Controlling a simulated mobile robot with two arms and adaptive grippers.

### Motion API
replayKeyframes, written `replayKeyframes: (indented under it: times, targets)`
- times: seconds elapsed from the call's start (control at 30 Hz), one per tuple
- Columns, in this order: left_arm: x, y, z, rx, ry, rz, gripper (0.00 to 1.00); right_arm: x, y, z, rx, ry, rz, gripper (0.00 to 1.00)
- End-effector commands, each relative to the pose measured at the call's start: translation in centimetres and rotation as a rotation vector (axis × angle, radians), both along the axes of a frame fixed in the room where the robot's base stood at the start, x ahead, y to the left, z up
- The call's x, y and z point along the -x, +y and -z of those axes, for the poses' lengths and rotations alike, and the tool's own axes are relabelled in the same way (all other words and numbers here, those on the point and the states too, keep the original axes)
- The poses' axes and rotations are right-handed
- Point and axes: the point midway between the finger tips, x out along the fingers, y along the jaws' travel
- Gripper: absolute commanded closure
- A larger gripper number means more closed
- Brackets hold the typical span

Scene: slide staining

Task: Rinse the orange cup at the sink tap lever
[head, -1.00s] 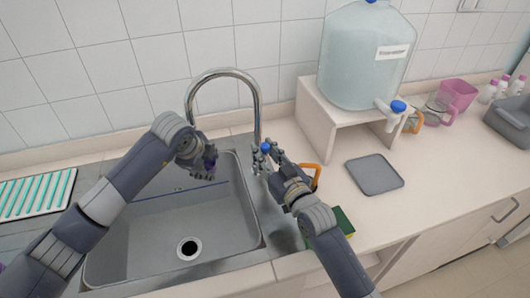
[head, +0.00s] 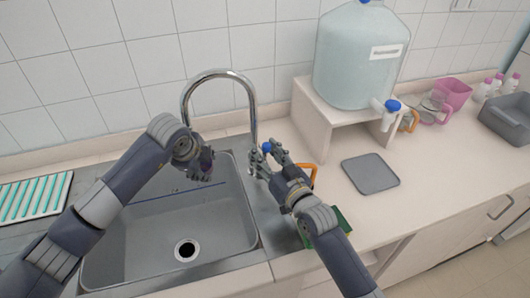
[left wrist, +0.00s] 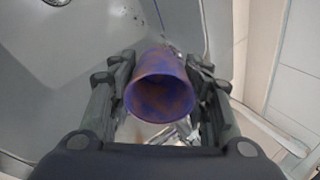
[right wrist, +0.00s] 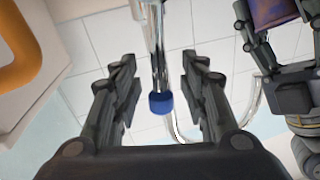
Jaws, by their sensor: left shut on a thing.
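The cup (left wrist: 160,90) looks purple-blue with orange-brown blotches, not plain orange. My left gripper (head: 203,168) is shut on it, above the back of the sink basin. The cup's mouth faces the left wrist camera, and part of the cup also shows in the right wrist view (right wrist: 275,12). The tap lever (head: 267,147) has a blue knob on a metal stem, right of the tap spout (head: 220,75). My right gripper (head: 270,165) is open at the lever. In the right wrist view the blue knob (right wrist: 161,103) sits between its spread fingers, with visible gaps on both sides.
The grey sink basin (head: 150,240) lies below the left gripper. An orange loop (head: 312,172) shows behind the right gripper. A green sponge (head: 340,218) is partly hidden by my right arm. A water container (head: 360,60) stands on a white stand. A grey tray (head: 370,174) lies on the counter.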

Motion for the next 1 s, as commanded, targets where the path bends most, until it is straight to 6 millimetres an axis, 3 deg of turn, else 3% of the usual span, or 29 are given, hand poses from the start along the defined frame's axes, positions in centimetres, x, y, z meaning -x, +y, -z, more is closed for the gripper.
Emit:
replayKeyframes:
  times: [0.33, 0.7, 1.0]
  targets:
    - [0.0, 0.0, 0.0, 0.000, 0.000, 0.000, 0.79, 1.2, -0.7, 0.1, 0.001, 0.000, 0.001, 0.60]
    - [0.0, 0.0, 0.0, 0.000, 0.000, 0.000, 0.79, 7.5, -3.9, 0.3, 0.000, 0.001, 0.000, 0.60]
    - [0.0, 0.0, 0.0, 0.000, 0.000, 0.000, 0.79, 10.5, -5.4, 0.3, 0.001, 0.000, 0.001, 0.60]
